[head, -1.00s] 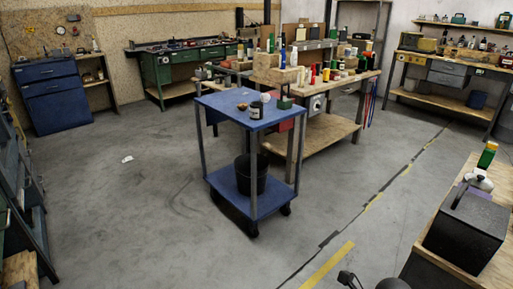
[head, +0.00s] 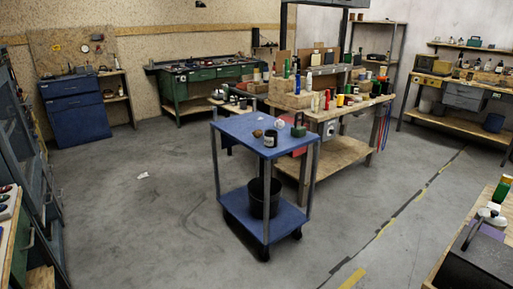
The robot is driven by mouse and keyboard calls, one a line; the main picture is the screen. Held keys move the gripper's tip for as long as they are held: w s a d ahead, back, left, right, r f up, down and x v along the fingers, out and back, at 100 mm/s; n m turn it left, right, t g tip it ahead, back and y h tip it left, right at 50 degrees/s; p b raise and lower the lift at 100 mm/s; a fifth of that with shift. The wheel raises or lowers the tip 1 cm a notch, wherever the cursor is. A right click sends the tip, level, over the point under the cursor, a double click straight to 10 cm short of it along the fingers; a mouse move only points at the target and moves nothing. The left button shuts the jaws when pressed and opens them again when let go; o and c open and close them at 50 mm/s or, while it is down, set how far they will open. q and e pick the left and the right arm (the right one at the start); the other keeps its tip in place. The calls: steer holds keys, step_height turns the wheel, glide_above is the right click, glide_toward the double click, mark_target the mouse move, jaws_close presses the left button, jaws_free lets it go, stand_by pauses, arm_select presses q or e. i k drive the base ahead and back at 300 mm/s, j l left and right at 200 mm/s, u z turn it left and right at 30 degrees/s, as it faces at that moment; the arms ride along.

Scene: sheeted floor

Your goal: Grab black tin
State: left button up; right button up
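A small dark tin (head: 270,139) with a pale label stands upright on the top of the blue cart (head: 238,126). A small brown item (head: 257,133) and a green item (head: 298,131) sit near it on the same top. Neither of my grippers shows in the head view, so their state cannot be seen.
A black bucket (head: 264,197) stands on the cart's lower shelf. A wooden workbench (head: 335,167) loaded with bottles is close behind the cart. Another bench with a dark box (head: 482,262) is at lower right. The grey floor (head: 150,230) left and in front is open.

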mark_target(270, 136)
steer(key=i+l+u, duration=0.2)
steer(key=u, duration=0.2)
steer(key=i+l+u, duration=0.4)
steer(key=i+l, duration=0.2)
steer(key=i+l+u, duration=0.15)
steer(key=l, duration=0.25)
steer(key=i+l, duration=0.2)
steer(key=i+l+u, duration=0.1)
steer(key=l, duration=0.35)
steer(key=i+l+u, duration=0.1)
steer(key=i+l, duration=0.1)
steer(key=l, duration=0.1)
